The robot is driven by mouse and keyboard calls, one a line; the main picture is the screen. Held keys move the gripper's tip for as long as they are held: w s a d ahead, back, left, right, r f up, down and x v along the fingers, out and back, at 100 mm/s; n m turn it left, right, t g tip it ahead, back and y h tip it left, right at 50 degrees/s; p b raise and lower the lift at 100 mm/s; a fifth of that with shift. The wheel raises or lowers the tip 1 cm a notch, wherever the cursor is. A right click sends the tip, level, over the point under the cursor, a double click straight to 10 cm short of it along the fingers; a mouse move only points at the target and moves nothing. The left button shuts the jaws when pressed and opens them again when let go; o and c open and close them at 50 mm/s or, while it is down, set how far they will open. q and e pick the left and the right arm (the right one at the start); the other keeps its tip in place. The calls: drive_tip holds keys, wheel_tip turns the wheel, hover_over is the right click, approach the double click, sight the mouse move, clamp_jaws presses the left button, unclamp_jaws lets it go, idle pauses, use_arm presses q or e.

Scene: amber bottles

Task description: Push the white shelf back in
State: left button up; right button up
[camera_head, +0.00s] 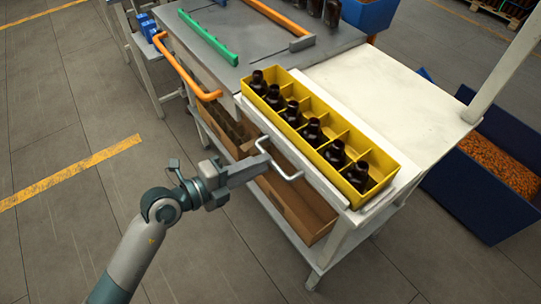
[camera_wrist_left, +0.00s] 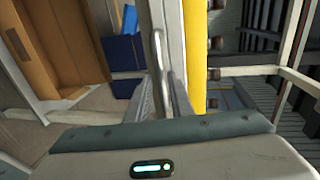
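The white shelf (camera_head: 335,193) is a flat white board at the table's front edge, beneath the yellow bottle tray; it sticks out over the frame below. Its white bar handle (camera_head: 285,174) stands out from its front edge. My left gripper (camera_head: 262,165) is at this handle, coming from the left. In the left wrist view the handle (camera_wrist_left: 157,45) runs down to between the two fingertips of my left gripper (camera_wrist_left: 162,85). The fingers sit close on either side of it; whether they grip it is unclear. My right gripper is not in view.
The yellow tray (camera_head: 375,198) holds several dark bottles in compartments. An open brown box (camera_head: 300,205) lies below. An orange handle (camera_head: 185,70) and a green bar (camera_head: 208,38) are at the grey table. A blue bin (camera_head: 485,190) stands at right. Floor at front left is clear.

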use_arm(q)
drive_tip(key=shift+p+x, duration=0.3)
drive_tip(key=shift+x, duration=1.7)
clamp_jaws()
